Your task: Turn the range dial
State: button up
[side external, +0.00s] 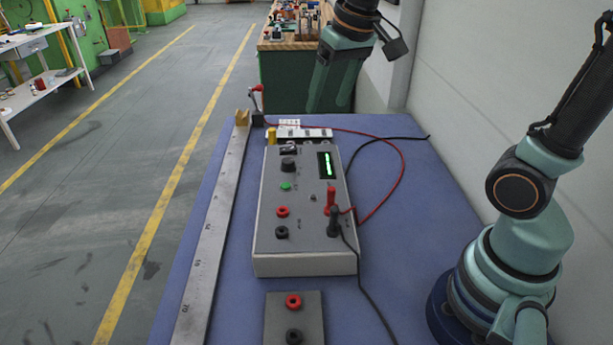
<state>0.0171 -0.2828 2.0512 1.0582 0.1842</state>
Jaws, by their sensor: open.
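The grey instrument box (304,255) lies on the blue table top. A black round knob (288,164), which looks like the range dial, sits on the upper left of its face. My gripper (329,102) hangs above and beyond the far end of the box, pointing down, to the upper right of the knob. It is open, clear of the knob and touches nothing I can see. The gap between its fingers is hard to make out from this side. The knob is in plain view, but its pointer mark is too small to read.
A lit green display (327,165), a green button (286,187) and red and black sockets share the face. A red plug (331,197) and a black plug (334,221) stand up at its right, with trailing leads. A steel ruler (213,229) lies left; a small socket block (312,319) lies in front.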

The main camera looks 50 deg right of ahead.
jog(key=w+d+f+m+g, duration=0.1)
jog(key=w+f+m+g, duration=0.1)
jog(key=w, duration=0.6)
jog(key=m+g, duration=0.2)
send_over(287, 160)
notch_tip(287, 160, down, 6)
notch_tip(287, 160, down, 12)
jog(key=shift+s, duration=0.1)
grip_shut()
